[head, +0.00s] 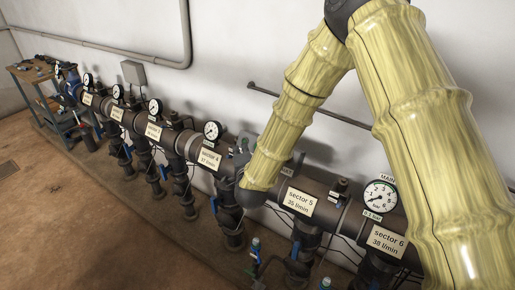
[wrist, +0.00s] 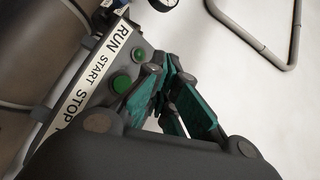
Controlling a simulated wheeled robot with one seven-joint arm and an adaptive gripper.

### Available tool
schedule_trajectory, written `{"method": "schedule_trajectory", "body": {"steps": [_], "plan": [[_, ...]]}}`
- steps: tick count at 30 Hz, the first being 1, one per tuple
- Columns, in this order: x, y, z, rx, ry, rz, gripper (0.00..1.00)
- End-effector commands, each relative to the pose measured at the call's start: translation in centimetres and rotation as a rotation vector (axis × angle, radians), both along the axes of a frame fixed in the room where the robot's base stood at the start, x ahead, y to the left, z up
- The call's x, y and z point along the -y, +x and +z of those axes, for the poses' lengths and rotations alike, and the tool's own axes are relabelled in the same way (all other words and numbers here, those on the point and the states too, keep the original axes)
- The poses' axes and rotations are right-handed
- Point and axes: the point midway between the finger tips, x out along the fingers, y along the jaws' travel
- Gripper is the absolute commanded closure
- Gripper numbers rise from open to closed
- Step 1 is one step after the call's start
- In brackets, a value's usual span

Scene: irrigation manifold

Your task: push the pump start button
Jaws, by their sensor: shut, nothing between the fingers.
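In the wrist view, a grey panel carries a white label strip (wrist: 85,83) reading RUN, START and STOP. A smaller green round piece (wrist: 138,56) sits beside RUN. Whatever is beside STOP is hidden by my gripper's body. My gripper (wrist: 168,68) is shut and empty, its teal-sided fingers together just right of the green button. In this view the fingers seem close to the panel, but I cannot tell whether they touch it. In the head view my arm hides the gripper and most of the panel.
A row of dark pipes with gauges and sector plates (head: 300,202) runs along the white wall. The main gauge (head: 380,197) is at the right, near my arm. A thin rail (head: 330,112) crosses the wall behind my arm. A workbench (head: 45,80) stands far left.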

Motion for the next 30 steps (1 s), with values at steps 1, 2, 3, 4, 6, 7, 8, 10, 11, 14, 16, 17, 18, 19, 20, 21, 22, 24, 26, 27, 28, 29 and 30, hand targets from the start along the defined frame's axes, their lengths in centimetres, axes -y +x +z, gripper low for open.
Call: {"method": "schedule_trajectory", "body": {"steps": [1,2,3,4,6,7,8,10,11,14,16,17,18,19,20,21,22,24,26,27,28,29,30], "plan": [[0.3,0.4,-0.4,0.000,-0.001,0.000,1.00],[0.4,0.6,-0.5,0.000,-0.001,0.000,1.00],[0.7,0.9,-0.8,0.001,-0.002,0.000,1.00],[0.9,1.2,-0.9,0.001,-0.002,0.000,1.00],[1.2,1.7,-1.3,0.001,-0.001,0.000,1.00],[1.4,2.0,-1.5,0.000,-0.001,0.000,1.00],[1.6,2.2,-1.7,-0.001,-0.001,0.000,1.00],[2.0,2.7,-2.3,-0.001,0.001,-0.001,1.00],[2.1,2.9,-2.4,0.000,0.001,0.000,1.00],[2.4,3.4,-2.6,0.001,0.000,0.000,1.00],[2.7,3.7,-2.8,0.000,0.000,0.000,1.00],[2.7,3.8,-2.8,0.000,0.000,0.000,1.00],[2.8,3.9,-2.9,0.000,0.000,0.000,1.00],[2.9,3.9,-2.9,0.000,0.000,0.000,1.00],[2.9,3.9,-2.9,-0.001,0.000,0.000,1.00],[2.9,4.0,-2.9,-0.001,0.000,0.000,1.00],[2.9,4.0,-2.9,-0.001,0.000,0.000,1.00],[2.9,4.0,-2.9,-0.001,0.000,0.001,1.00],[2.9,4.0,-2.9,0.000,-0.001,0.001,1.00],[2.9,4.0,-2.9,0.000,-0.001,0.001,1.00],[2.9,4.0,-2.9,0.000,-0.001,0.001,1.00],[2.9,4.0,-2.9,0.000,-0.001,0.001,1.00],[2.9,4.0,-2.9,0.000,-0.001,0.001,1.00]]}}
